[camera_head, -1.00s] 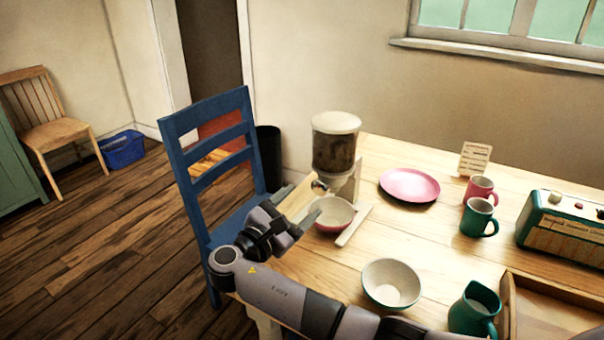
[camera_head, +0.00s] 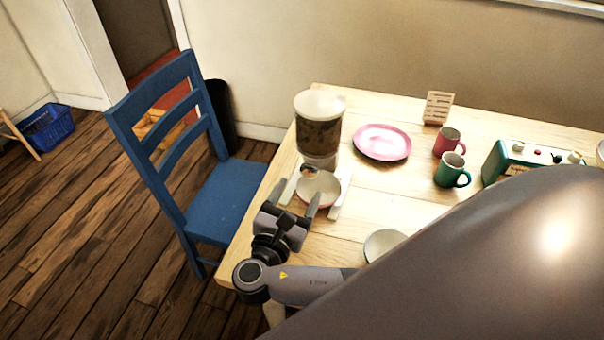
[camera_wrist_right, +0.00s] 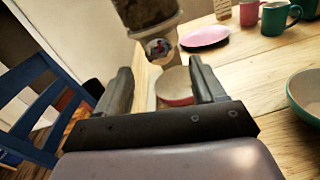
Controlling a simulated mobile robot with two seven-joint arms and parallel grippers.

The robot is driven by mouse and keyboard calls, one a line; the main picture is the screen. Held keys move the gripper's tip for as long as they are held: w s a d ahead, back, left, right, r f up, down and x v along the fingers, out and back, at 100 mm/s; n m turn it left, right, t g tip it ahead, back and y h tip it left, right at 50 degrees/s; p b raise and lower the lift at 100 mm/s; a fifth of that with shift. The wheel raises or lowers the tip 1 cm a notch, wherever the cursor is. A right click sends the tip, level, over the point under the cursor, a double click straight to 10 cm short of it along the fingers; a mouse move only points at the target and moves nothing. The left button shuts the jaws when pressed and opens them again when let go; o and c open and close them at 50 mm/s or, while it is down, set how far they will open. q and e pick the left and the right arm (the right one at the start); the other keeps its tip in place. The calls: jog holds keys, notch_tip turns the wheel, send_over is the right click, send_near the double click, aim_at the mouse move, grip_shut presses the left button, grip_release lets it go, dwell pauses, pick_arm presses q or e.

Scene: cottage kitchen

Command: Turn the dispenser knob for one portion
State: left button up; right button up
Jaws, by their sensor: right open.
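The cereal dispenser (camera_head: 318,132) has a dark-filled clear hopper, a white lid and a pale base; it stands at the table's far left corner. Its round knob (camera_head: 308,170) faces my right gripper (camera_head: 299,196), and shows larger in the right wrist view (camera_wrist_right: 158,47). A red-and-white bowl (camera_head: 318,190) sits under the spout. My right gripper, also seen in the wrist view (camera_wrist_right: 160,68), is open and empty. Its fingers point at the dispenser, short of the knob and apart from it. My left gripper is not in view.
A blue chair (camera_head: 222,200) stands close left of the table (camera_head: 375,195). A pink plate (camera_head: 382,142), pink mug (camera_head: 447,141), green mug (camera_head: 452,171) and small card (camera_head: 438,107) are to the right. Another bowl (camera_head: 383,244) is partly hidden by my own arm link.

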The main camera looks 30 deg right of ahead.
aim_at(308, 174)
jog(key=shift+x, duration=2.4)
jog(key=c, duration=1.1)
jog(key=shift+o, duration=0.2)
